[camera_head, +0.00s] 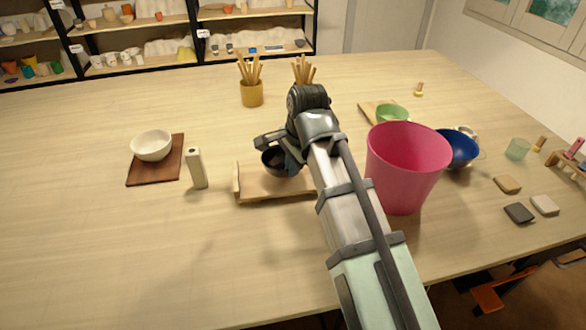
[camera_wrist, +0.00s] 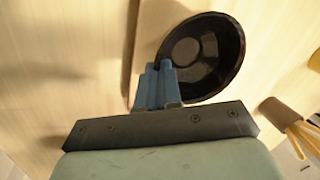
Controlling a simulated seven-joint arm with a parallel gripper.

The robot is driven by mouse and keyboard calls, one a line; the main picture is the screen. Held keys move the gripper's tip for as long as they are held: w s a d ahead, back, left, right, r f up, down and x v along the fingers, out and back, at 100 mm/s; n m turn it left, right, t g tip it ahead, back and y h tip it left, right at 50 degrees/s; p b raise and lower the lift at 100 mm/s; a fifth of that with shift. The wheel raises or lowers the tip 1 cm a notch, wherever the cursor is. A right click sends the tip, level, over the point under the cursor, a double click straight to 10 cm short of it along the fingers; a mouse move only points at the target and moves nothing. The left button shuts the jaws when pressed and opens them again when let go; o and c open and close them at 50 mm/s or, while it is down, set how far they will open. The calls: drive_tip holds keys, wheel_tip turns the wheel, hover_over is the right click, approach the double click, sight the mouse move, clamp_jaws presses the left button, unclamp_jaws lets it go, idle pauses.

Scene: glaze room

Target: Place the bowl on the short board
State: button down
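A dark bowl (camera_head: 272,163) is at my gripper (camera_head: 280,152), over a light wooden board (camera_head: 265,189) with a raised left end. In the wrist view the glossy dark bowl (camera_wrist: 225,60) lies under the blue fingers (camera_wrist: 158,72), which are close together at its rim and appear shut on it. Whether the bowl touches the board is unclear. The light board (camera_wrist: 150,30) shows beside it. A white bowl (camera_head: 151,146) sits on a dark brown board (camera_head: 168,173) at the left. A green bowl (camera_head: 393,113) is by another light board (camera_head: 370,108), partly hidden by the bucket.
A pink bucket (camera_head: 405,160) stands right of my arm, with a blue bowl (camera_head: 460,148) behind it. A pale upright block (camera_head: 196,168) stands between the left and middle boards. A tan pot of sticks (camera_head: 252,93) is behind. The table's left front is clear.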

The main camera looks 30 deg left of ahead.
drive_tip(key=shift+f, duration=0.55)
drive_tip(key=shift+f, duration=0.15)
drive_tip(key=c, duration=1.3)
unclamp_jaws()
drive_tip(key=v, duration=1.2)
